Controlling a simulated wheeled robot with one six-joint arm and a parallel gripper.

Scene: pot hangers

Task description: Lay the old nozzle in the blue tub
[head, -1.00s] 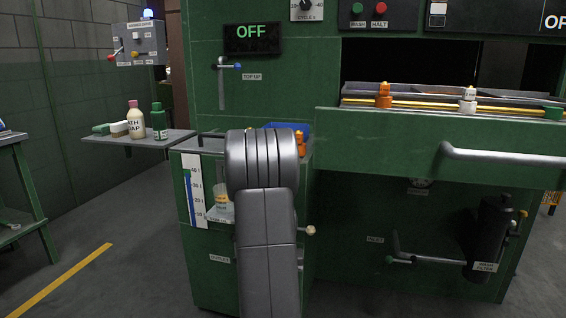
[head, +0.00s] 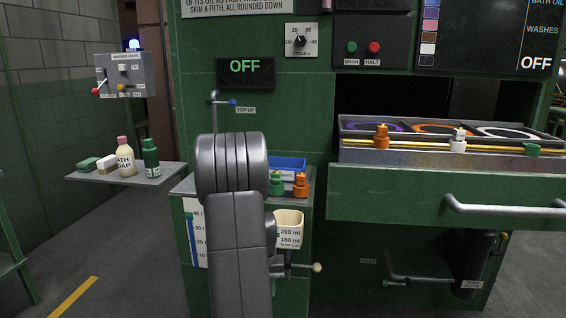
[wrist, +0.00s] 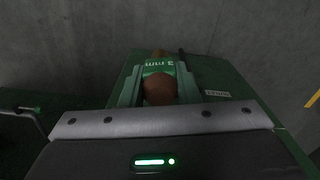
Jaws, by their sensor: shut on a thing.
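The nozzle (wrist: 160,67) in my gripper is green, marked 3 mm, with a brown, dirty-looking part (wrist: 160,90) towards the camera. My gripper (wrist: 158,82) is shut on it, one jaw on each side. In the head view my own arm hides the gripper and this nozzle. The blue tub (head: 288,162) stands on the green cabinet top, just right of my arm, partly behind two upright nozzles. Its inside is hardly visible.
A green nozzle (head: 276,184) and an orange nozzle (head: 301,186) stand before the tub. A measuring cup (head: 289,230) is below them. An open drawer (head: 440,196) juts out at right. A shelf with bottles (head: 150,176) is at left.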

